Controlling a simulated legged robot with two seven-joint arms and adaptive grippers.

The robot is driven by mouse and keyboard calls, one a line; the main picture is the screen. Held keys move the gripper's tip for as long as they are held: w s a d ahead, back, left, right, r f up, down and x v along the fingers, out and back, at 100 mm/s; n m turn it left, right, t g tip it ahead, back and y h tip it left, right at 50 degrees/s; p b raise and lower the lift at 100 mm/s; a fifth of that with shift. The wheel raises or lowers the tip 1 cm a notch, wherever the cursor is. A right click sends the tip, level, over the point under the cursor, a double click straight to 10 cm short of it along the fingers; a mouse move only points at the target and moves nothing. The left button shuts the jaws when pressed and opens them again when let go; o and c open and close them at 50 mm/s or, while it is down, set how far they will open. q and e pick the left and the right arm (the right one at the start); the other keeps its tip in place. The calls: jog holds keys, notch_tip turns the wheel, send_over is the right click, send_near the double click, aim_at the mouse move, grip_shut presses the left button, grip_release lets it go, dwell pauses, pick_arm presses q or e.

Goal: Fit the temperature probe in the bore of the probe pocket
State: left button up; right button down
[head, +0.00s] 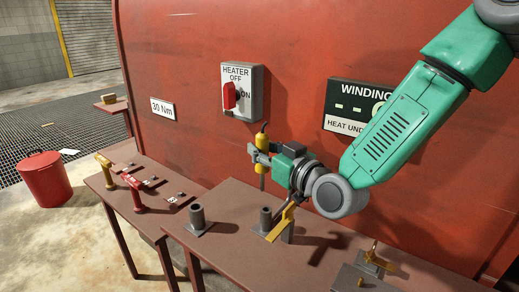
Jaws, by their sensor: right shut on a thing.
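My right gripper (259,152) is shut on the yellow temperature probe (263,141), which stands about upright with its thin grey stem pointing down. The stem's lower end appears above the table, behind and between two dark upright tubes on square bases. One tube (197,217) stands to the left and the other tube (265,219) is almost below the probe. Either could be the probe pocket; I cannot tell which. Their bores are hard to make out. My left gripper is not in view.
A yellow lever (281,224) stands beside the right tube. The brown table (232,246) has a brass fitting (372,254) at right. A side table holds red and yellow tools (133,192). A red wall with a heater switch (241,92) rises behind. A red bin (44,179) stands at left.

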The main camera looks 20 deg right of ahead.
aim_at(268, 170)
jog(key=shift+d+f+b, duration=0.2)
jog(key=shift+f+b, duration=1.3)
jog(key=shift+f, duration=0.9)
jog(key=shift+a, duration=0.25)
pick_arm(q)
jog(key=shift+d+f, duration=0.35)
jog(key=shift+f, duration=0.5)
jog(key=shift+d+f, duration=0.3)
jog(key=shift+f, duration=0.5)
pick_arm(e)
jog(key=shift+d+f, duration=0.1)
jog(key=shift+d, duration=0.5)
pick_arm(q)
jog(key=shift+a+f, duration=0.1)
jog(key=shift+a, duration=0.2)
pick_arm(e)
jog(key=shift+a, duration=0.3)
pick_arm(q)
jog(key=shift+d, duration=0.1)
pick_arm(e)
jog(key=shift+d, duration=0.1)
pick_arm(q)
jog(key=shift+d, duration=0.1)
pick_arm(e)
jog(key=shift+d, duration=0.45)
